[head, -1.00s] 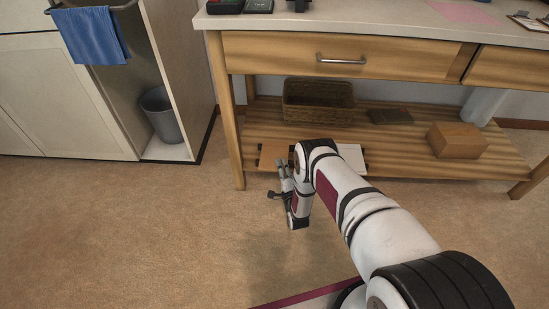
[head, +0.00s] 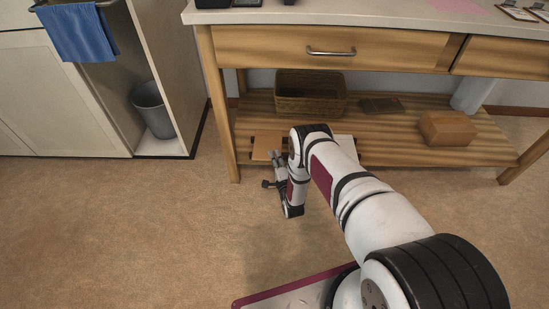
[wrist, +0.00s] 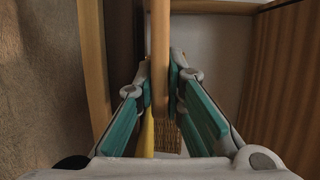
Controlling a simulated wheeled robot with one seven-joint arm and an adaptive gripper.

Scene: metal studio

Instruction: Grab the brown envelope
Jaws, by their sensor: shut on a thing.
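The brown envelope (head: 266,147) shows in the head view as a flat tan piece at the front left edge of the lower shelf, partly hidden by my arm. My gripper (head: 273,157) is at its front edge. In the wrist view the envelope (wrist: 160,45) is seen edge-on as a thin upright tan strip. My gripper (wrist: 161,82) is shut on it, with one teal-padded finger on each side. The head view does not show the grip clearly.
A wicker basket (head: 310,94), a dark flat item (head: 382,105) and a tan box (head: 446,129) are on the wooden shelf (head: 400,150). A pale flat thing (head: 345,143) lies behind my arm. The desk leg (head: 221,125) stands left of my gripper. The floor in front is clear.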

